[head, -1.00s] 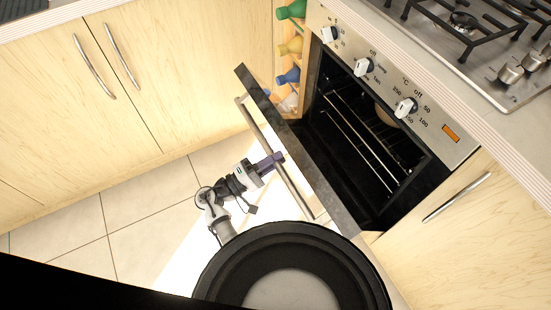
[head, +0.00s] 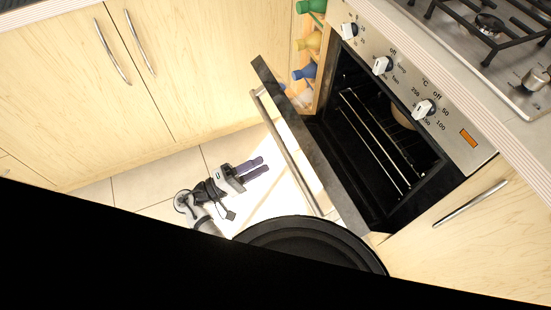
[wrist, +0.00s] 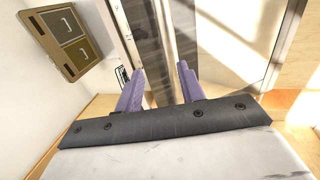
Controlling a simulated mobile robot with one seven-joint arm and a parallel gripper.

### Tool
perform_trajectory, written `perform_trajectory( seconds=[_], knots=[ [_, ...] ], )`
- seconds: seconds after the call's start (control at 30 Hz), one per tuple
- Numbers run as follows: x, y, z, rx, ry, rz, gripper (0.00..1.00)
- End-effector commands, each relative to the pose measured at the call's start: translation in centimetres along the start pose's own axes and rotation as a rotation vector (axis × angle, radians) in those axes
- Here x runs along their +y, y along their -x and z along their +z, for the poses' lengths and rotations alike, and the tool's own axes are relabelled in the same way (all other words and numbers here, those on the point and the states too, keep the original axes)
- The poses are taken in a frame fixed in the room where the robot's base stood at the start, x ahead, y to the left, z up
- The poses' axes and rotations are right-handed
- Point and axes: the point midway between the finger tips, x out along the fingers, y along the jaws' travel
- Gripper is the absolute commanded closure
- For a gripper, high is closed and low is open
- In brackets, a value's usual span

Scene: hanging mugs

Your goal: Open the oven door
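The oven door (head: 318,158) is a dark panel standing partly open, swung out on the left side of the oven (head: 465,100). Its long metal handle (head: 290,155) runs along the door's outer face. My gripper (head: 264,167) is open, with two purple fingers apart and nothing seen between them in the head view. The fingertips are just left of the handle, with a small gap in the picture. In the wrist view the open gripper (wrist: 161,69) points at long upright strips; I cannot tell which one is the handle.
Wooden cupboards with metal handles (head: 118,50) stand at the left. Colored bottles (head: 307,40) sit on a narrow shelf beside the oven. Wire racks (head: 375,135) show inside the oven. A hob (head: 490,25) is above right. Tiled floor (head: 150,170) is clear left of my gripper.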

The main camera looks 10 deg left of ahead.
Motion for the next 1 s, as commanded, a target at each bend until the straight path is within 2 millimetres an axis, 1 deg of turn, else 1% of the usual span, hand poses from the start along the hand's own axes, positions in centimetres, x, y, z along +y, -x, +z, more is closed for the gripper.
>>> perform_trajectory(
  seconds=[0.03, 0.1, 0.2, 0.3, 0.43, 0.9, 0.97, 1.0],
  knots=[
    [0.2, 1.0, -0.1, 0.002, -0.002, 0.001, 0.61],
    [0.5, 2.1, -0.1, 0.002, -0.002, 0.001, 0.61],
    [0.8, 3.3, -0.1, 0.001, -0.001, 0.001, 0.61],
    [1.0, 3.9, 0.0, -0.001, 0.000, 0.001, 0.61],
    [1.1, 4.2, 0.0, -0.001, 0.000, 0.001, 0.61],
    [1.1, 4.1, 0.0, 0.000, 0.000, 0.000, 0.61],
    [1.2, 4.0, -0.3, 0.010, -0.006, -0.011, 0.61],
    [1.5, 3.9, -1.0, 0.028, -0.016, -0.028, 0.61]
  ],
)
